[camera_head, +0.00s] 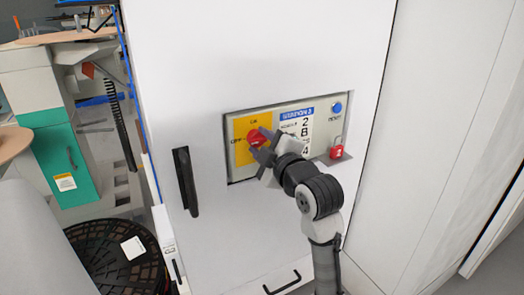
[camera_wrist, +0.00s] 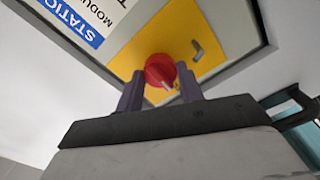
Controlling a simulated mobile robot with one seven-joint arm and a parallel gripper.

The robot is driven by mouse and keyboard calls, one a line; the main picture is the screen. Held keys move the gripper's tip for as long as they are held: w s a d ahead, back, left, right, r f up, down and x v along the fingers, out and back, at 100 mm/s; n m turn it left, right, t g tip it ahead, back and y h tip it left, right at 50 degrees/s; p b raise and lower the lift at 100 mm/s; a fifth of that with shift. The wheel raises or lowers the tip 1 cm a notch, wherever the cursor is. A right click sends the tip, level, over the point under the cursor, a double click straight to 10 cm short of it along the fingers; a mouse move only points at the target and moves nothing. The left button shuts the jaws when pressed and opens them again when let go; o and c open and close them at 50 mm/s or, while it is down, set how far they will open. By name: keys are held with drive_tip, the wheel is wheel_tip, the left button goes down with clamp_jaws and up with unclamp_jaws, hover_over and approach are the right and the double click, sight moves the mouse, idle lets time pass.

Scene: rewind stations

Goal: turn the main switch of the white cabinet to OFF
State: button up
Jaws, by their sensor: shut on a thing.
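The white cabinet (camera_head: 255,50) fills the middle of the head view, with a control panel (camera_head: 292,183) set in its door. A red rotary main switch (camera_head: 254,137) sits on a yellow plate (camera_head: 240,155), with ON marked above it and OFF to its left. My gripper (camera_head: 263,146) reaches in from the lower right and hides part of the switch. In the wrist view my gripper (camera_wrist: 160,92) has its two fingers on either side of the red knob (camera_wrist: 159,71), shut on it. I cannot tell the pointer's exact direction.
A red padlock (camera_head: 336,148) sits on a small ledge right of my gripper. A blue reset button (camera_head: 337,107) is at the panel's upper right. A black door handle (camera_head: 186,182) stands out at the left.

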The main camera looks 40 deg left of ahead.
drive_tip(key=shift+n, duration=0.3)
drive_tip(key=o, duration=1)
drive_tip(key=b+v, duration=0.1)
drive_tip(key=v, duration=1.3)
